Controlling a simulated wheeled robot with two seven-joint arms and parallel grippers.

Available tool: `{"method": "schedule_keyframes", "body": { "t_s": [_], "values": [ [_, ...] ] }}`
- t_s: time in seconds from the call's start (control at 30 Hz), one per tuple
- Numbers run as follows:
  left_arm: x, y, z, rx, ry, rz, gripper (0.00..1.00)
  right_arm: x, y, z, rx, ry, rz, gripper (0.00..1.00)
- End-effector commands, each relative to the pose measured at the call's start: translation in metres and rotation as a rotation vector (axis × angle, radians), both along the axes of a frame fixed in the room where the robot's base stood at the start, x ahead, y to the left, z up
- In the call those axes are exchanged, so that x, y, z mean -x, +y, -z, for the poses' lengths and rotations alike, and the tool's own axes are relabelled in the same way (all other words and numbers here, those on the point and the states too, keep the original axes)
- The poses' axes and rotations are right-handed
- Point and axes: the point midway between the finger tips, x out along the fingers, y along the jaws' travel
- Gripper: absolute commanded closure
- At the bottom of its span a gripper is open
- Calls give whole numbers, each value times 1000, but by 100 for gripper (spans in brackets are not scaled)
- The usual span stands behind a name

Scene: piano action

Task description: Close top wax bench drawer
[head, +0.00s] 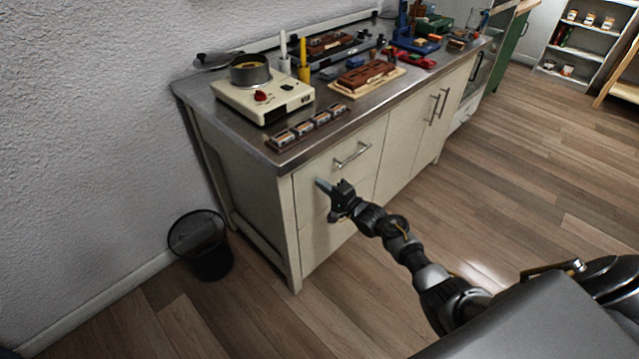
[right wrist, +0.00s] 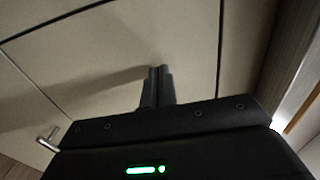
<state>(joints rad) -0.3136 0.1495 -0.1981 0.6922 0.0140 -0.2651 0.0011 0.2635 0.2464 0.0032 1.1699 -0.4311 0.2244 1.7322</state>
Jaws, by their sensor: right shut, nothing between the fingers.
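The wax bench (head: 245,180) is a cream cabinet with a grey metal top. Its top drawer (head: 318,172), with a metal bar handle (head: 351,155), looks flush or nearly flush with the cabinet front. My right gripper (head: 322,185) is shut and empty, its fingertips at the left part of the drawer front, below and left of the handle. In the right wrist view the shut fingers (right wrist: 158,72) point at a cream panel with dark seams; whether they touch it I cannot tell. A lower drawer front is partly hidden behind the gripper. My left gripper is out of view.
On the bench top stand a cream wax heater (head: 263,100) with a pot, a row of small blocks (head: 305,128), and a brown piece on a board (head: 366,78). A black wire bin (head: 201,245) stands left of the bench. The wooden floor to the right is clear.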

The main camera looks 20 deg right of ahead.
Motion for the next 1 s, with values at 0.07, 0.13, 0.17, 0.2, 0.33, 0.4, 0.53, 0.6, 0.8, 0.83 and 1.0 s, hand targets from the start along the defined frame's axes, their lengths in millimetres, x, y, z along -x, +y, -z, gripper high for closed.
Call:
{"method": "schedule_keyframes", "body": {
  "t_s": [0.07,0.13,0.17,0.2,0.33,0.4,0.53,0.6,0.8,0.83,1.0],
  "values": [
    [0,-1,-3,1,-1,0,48,19,-9,2,2,6,3,100],
    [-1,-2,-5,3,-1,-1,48,34,-14,2,4,7,4,100],
    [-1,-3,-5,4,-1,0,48,40,-17,2,4,7,5,100],
    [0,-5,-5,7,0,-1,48,48,-20,3,3,8,5,100],
    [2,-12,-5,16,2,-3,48,68,-27,3,3,8,3,100],
    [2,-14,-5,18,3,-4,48,76,-30,3,3,7,3,100],
    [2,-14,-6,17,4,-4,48,84,-33,3,2,7,3,100],
    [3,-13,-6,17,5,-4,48,86,-34,3,3,7,1,100],
    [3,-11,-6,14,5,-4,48,86,-34,3,3,7,1,100],
    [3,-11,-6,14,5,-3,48,86,-34,3,3,7,1,100],
    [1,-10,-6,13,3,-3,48,86,-34,4,2,9,1,100]
  ]
}}
